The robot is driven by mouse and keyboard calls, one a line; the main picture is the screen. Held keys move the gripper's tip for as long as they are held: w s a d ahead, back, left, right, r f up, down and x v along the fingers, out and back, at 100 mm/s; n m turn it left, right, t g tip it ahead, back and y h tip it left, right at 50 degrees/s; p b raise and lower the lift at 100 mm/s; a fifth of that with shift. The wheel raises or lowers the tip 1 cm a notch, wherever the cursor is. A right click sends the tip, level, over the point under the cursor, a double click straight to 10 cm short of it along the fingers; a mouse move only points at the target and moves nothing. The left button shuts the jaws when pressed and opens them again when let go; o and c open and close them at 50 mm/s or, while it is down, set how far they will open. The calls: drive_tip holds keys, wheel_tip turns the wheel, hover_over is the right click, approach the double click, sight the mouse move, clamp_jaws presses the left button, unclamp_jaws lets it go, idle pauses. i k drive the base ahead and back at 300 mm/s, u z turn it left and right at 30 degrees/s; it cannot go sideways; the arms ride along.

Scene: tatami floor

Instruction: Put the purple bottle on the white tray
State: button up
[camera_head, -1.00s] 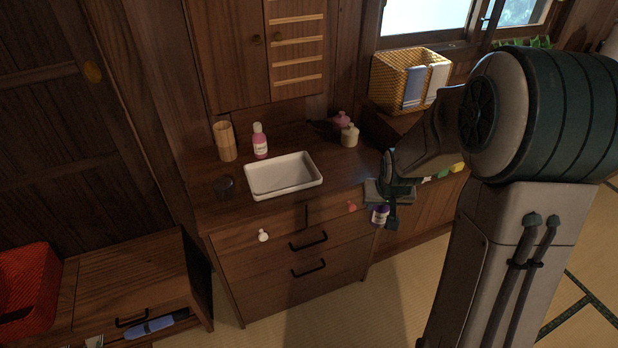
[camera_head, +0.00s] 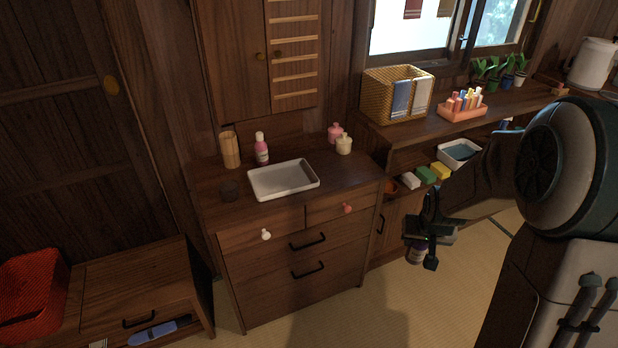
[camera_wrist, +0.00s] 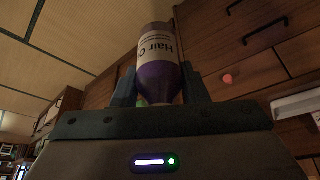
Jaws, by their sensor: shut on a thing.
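The purple bottle (camera_head: 416,254) has a pale label, and my gripper (camera_head: 420,248) is shut on it in the head view. It hangs in the air right of and in front of the wooden cabinet. In the wrist view the bottle (camera_wrist: 160,75) stands between the two fingers, its label reading "Hair" in part. The white tray (camera_head: 283,193) lies on the cabinet top, and it looks empty. My gripper is well to the right of the tray and lower than it.
Pink and cream jars (camera_head: 344,145) stand behind right. A wicker basket (camera_head: 385,100) sits on the right-hand shelf.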

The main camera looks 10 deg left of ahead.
sight(296, 176)
drive_tip(key=z, duration=0.1)
drive_tip(key=i, duration=0.6)
drive_tip(key=u, duration=0.7)
drive_tip(key=i, duration=0.5)
drive_tip(key=u, duration=0.05)
